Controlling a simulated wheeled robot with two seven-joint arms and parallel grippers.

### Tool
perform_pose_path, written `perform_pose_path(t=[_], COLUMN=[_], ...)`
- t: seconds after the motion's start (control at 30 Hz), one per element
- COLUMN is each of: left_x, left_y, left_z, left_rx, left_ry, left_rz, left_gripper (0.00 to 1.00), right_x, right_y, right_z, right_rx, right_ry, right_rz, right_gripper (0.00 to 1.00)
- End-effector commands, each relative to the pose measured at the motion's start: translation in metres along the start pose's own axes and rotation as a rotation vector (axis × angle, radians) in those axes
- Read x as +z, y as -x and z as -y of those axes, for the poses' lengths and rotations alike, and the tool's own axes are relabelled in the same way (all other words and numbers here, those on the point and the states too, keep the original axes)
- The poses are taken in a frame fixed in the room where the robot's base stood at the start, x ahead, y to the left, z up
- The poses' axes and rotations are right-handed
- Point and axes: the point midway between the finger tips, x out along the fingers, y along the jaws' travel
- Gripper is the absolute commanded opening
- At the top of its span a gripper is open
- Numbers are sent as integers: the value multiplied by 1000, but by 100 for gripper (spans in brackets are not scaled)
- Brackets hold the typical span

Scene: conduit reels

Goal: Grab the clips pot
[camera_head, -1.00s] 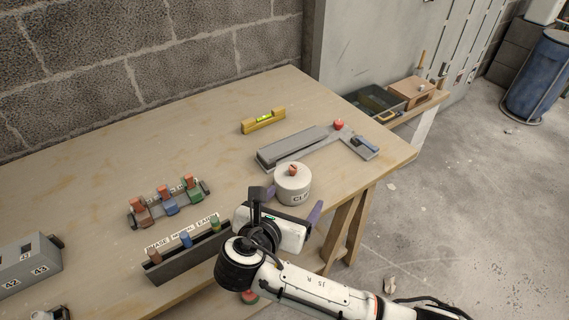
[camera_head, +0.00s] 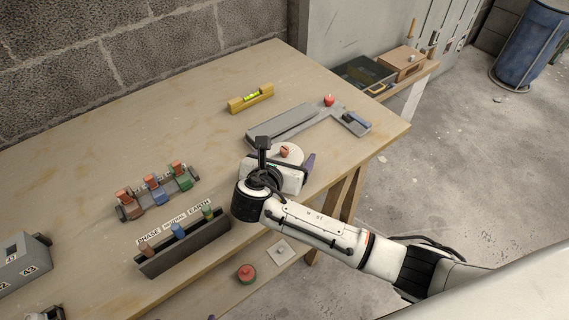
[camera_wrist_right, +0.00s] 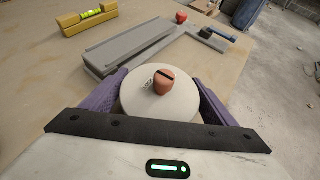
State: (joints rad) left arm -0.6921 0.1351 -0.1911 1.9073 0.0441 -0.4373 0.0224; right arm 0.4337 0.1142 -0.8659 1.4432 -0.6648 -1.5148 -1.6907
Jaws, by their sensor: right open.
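The clips pot (camera_head: 288,153) is a round, pale pot with a reddish knob on its lid, near the table's right front edge. In the head view my right gripper mostly hides it. In the right wrist view the pot's lid (camera_wrist_right: 158,98) lies between the two purple fingers of my right gripper (camera_wrist_right: 160,92). The fingers are open, one on each side of the pot. Whether they touch it I cannot tell. My left gripper is not in view.
A grey metal bracket (camera_head: 282,123) with a red knob lies just behind the pot. A yellow spirit level (camera_head: 250,98) lies farther back. A dark rack labelled phase, neutral and earth (camera_head: 185,243) stands to the left. The table's middle is clear.

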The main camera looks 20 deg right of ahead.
Motion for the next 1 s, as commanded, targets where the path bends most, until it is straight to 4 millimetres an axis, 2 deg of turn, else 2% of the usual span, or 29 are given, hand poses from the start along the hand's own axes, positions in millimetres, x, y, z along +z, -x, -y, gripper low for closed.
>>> perform_pose_path(t=[0.1,0.33,0.5,0.57,0.83,1.0], left_x=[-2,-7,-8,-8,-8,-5], left_y=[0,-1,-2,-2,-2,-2], left_z=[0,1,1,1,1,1], left_rx=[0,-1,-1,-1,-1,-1], left_ry=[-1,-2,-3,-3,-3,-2], left_rz=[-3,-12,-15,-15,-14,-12], left_gripper=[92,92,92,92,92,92], right_x=[1,0,0,1,5,28], right_y=[-9,-10,-10,-9,-7,5], right_z=[0,0,0,0,-1,-1], right_rx=[-1,0,0,1,2,4], right_ry=[0,-1,-1,-1,-3,-6], right_rz=[1,0,0,1,1,3], right_gripper=[80,80,51,44,44,44])
